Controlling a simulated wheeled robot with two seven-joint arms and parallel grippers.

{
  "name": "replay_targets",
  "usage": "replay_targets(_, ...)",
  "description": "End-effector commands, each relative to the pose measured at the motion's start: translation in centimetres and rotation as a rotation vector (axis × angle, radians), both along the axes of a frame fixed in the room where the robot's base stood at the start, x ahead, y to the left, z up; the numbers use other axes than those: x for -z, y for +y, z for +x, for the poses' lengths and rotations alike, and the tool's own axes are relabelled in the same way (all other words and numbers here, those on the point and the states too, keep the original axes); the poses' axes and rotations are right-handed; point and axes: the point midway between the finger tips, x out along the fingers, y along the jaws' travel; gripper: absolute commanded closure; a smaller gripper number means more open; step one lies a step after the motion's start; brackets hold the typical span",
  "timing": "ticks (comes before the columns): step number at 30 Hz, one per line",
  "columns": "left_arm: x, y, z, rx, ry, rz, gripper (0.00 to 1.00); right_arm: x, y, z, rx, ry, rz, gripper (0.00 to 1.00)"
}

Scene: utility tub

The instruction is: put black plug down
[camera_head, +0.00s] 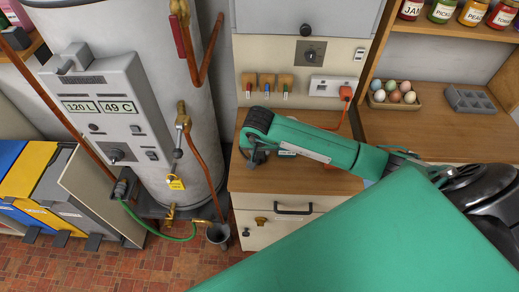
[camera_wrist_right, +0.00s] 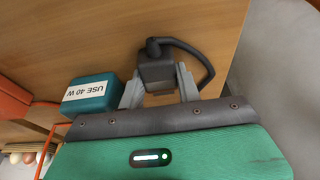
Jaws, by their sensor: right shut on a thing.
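The black plug (camera_wrist_right: 157,72) has a short looped black cord and sits between the two grey fingers of my right gripper (camera_wrist_right: 160,92) in the right wrist view. The fingers are shut on it. In the head view my right gripper (camera_head: 254,154) reaches in from the right, over the left end of the wooden counter (camera_head: 300,178). The plug (camera_head: 255,158) shows there only as a small dark shape, partly hidden by the gripper. I cannot tell whether it touches the wood. My left gripper is not in view.
A teal box labelled "USE 40 W" (camera_wrist_right: 90,97) stands close beside the gripper. An orange plug (camera_head: 346,92) with an orange cable sits in the white wall socket unit (camera_head: 328,86). A water heater (camera_head: 150,100) stands left. An egg tray (camera_head: 393,97) lies farther right.

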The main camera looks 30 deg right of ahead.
Motion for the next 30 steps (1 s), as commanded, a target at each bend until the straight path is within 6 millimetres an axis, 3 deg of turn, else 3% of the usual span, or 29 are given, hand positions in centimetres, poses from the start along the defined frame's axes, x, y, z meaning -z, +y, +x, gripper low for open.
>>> replay_targets(1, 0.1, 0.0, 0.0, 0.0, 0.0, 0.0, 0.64, 0.1, 0.0, 0.0, 0.0, 0.0, 0.0, 0.6)
replay_targets(3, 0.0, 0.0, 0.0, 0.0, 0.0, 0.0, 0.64, 0.0, 0.0, 0.0, 0.0, 0.0, 0.0, 0.46)
replay_targets(4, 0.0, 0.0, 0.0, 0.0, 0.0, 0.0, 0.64, 0.0, 0.0, 0.0, 0.0, 0.0, 0.0, 0.44)
replay_targets(17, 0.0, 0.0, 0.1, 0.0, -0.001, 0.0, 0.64, -0.9, 0.1, 0.0, -0.002, -0.004, 0.001, 0.44)
replay_targets(30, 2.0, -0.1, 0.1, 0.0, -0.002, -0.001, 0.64, -9.6, 1.4, -2.1, -0.001, -0.004, -0.001, 0.44)
